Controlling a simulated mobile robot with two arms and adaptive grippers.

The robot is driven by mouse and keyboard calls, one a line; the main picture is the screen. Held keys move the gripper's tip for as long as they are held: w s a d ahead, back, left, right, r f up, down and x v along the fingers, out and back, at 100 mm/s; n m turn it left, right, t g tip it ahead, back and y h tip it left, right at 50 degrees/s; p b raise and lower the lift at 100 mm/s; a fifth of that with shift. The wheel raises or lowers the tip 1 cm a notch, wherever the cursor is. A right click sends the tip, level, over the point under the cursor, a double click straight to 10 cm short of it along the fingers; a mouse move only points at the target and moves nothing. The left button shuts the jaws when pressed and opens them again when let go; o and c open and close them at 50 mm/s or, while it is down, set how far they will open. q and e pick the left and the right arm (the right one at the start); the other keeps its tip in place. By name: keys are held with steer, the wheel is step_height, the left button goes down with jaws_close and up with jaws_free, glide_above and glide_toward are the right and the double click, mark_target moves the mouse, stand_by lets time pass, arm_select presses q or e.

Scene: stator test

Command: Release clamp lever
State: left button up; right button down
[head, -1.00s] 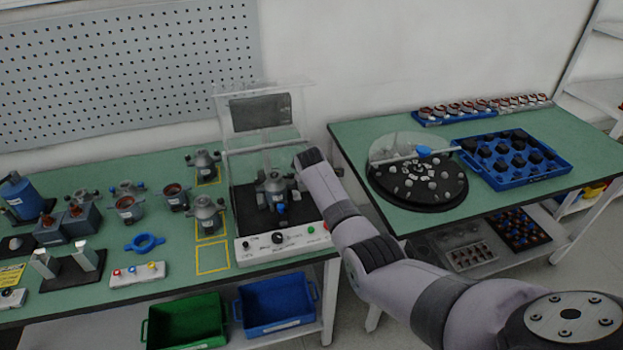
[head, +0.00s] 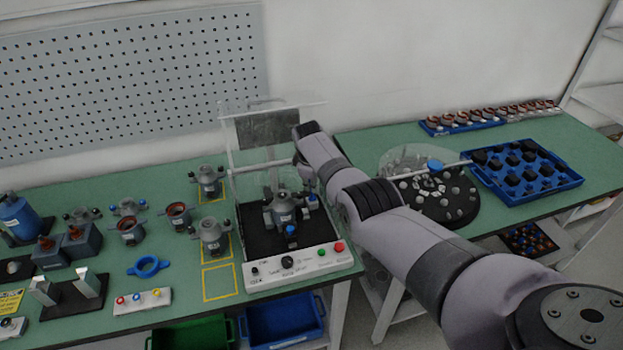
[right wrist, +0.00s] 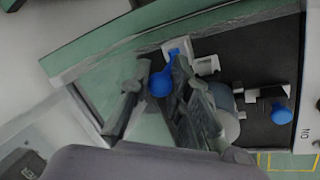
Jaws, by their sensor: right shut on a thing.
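The test station (head: 258,272) stands at the right end of the left bench, with a grey stator housing (head: 282,207) in its black bay. A clamp lever with a blue knob (right wrist: 160,83) sits beside the housing. In the right wrist view my right gripper (right wrist: 157,80) has its two dark fingers on either side of this knob and is shut on it. In the head view the gripper is largely hidden behind my own arm, at the right side of the bay. A second blue knob (right wrist: 281,114) is at the station's front. My left gripper is not in view.
A clear raised guard (head: 270,105) stands at the back of the station. Its front panel carries several buttons and dials. More housings (head: 212,238) stand to the left. A round turntable (head: 440,195) and a blue tray (head: 572,180) are on the right bench.

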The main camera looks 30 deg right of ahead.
steer(key=shift+w+a+r, duration=0.15)
steer(key=shift+w+r, duration=0.15)
steer(key=c, duration=1.9)
jaws_free()
steer(key=o, duration=0.4)
steer(key=shift+f, duration=0.15)
steer(key=shift+o, duration=0.4)
steer(key=shift+a+f, duration=0.15)
steer(key=shift+a, duration=0.05)
steer(key=shift+s+d+r, duration=0.15)
steer(key=shift+r, duration=0.25)
steer(key=v, duration=1.1)
steer(key=shift+a, duration=0.3)
steer(key=shift+r, duration=0.1)
